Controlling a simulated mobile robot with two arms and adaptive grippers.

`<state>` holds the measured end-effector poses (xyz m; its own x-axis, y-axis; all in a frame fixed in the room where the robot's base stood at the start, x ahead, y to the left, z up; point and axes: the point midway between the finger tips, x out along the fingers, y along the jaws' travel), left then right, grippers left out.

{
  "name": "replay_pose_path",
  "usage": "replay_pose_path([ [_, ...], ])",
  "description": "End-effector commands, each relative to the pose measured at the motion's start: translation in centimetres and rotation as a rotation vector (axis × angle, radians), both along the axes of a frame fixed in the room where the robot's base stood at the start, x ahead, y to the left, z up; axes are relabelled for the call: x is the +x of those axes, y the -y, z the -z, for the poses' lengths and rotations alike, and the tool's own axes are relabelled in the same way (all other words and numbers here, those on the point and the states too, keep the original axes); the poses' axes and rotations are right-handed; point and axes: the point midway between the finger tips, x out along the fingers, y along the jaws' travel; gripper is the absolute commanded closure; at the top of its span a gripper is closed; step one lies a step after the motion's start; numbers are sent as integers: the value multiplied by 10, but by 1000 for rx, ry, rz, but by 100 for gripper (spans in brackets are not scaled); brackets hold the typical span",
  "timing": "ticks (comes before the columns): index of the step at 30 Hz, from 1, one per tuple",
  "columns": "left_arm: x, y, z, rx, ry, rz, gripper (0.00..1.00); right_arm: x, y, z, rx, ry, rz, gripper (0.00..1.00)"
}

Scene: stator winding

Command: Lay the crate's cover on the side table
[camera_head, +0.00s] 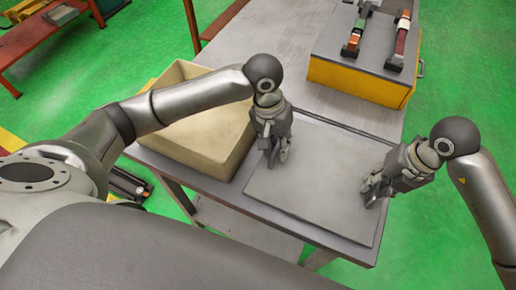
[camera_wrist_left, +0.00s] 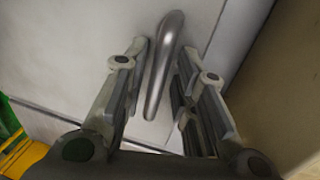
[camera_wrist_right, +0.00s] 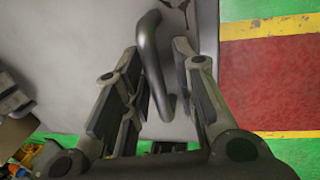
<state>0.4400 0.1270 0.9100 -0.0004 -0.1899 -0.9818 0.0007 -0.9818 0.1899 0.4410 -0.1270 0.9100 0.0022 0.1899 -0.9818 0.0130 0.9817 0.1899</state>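The crate's cover (camera_head: 315,185) is a flat grey panel. It appears to lie flat on the grey table (camera_head: 285,28), to the right of the open beige crate (camera_head: 190,160). My left gripper (camera_head: 277,157) is at the cover's left side; in the left wrist view its open fingers stand either side of a bar handle (camera_wrist_left: 165,70). My right gripper (camera_head: 371,188) is at the cover's right side; in the right wrist view its open fingers stand either side of another handle (camera_wrist_right: 150,62). Neither gripper appears closed on its handle.
A yellow case with a grey top (camera_head: 360,78) stands further back on the table, with several coloured parts on it. The table's front edge runs close to the cover. A red bench (camera_head: 45,35) stands at the far left on the green floor.

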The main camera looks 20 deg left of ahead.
Motion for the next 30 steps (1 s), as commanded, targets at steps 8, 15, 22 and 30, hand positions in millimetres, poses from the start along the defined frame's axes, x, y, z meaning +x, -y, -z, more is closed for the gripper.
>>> replay_pose_path([
  [8, 0, 2, -1, -4, 0, 2, 68, -1, -2, 0, 4, 0, -3, 68],
  [15, 1, -2, -22, -5, 5, 2, 68, -1, -2, -1, 5, 0, -4, 68],
  [22, 1, -12, -71, -4, 6, 2, 68, -1, -2, -1, 5, 0, -4, 68],
  [30, 1, -20, -111, -4, 2, 2, 68, -1, -2, -1, 5, 0, -4, 68],
])
